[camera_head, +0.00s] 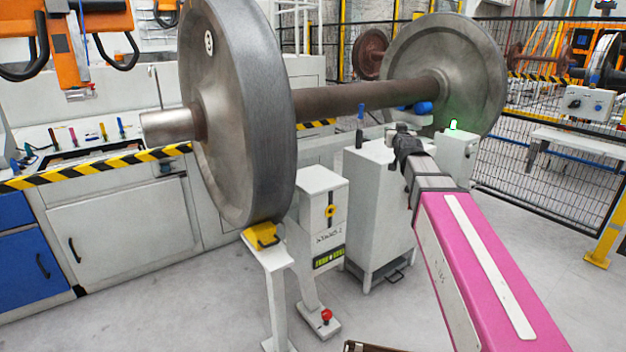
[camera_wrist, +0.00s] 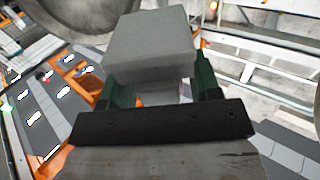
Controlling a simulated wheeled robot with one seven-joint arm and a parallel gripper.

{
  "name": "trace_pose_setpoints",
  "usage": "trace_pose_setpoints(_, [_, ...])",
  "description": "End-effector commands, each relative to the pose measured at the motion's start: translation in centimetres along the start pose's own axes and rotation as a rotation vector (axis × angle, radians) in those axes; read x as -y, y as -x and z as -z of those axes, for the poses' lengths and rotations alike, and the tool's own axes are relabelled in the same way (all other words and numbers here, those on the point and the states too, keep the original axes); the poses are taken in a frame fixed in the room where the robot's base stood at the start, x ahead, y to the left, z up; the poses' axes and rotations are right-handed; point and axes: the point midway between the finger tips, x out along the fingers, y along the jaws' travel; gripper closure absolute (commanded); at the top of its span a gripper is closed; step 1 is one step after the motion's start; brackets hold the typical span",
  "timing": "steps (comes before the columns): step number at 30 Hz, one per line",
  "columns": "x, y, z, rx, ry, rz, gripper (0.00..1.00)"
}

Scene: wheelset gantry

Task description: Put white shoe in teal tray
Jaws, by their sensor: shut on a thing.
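My gripper (camera_head: 404,136) is beside the wheel axle, above the white cabinet in the head view. In the wrist view my gripper (camera_wrist: 163,88) has its two green fingers closed on a pale grey block (camera_wrist: 152,45). The block covers most of the space between the fingers and stands out beyond them. I cannot tell for sure whether it is the white shoe. I see no teal tray in either view.
A large steel wheel (camera_head: 236,120) and its brown axle (camera_head: 350,98) stand left of and behind my gripper. A far wheel (camera_head: 462,70) is behind it. A white cabinet (camera_head: 378,200) is below. A green-lit box (camera_head: 456,152) stands close right. Grey floor lies open at the right.

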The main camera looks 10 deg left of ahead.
Motion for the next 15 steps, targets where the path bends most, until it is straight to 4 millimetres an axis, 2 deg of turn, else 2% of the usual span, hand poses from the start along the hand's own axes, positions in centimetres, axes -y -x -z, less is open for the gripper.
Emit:
trace_pose_setpoints(1, [2.4,-0.1,-0.4,0.0,0.0,0.028,0.68])
trace_pose_setpoints(9, [13.1,0.2,-2.4,-0.001,0.0,0.154,0.68])
trace_pose_setpoints(15, [19.3,1.0,-3.5,-0.002,0.0,0.226,0.68])
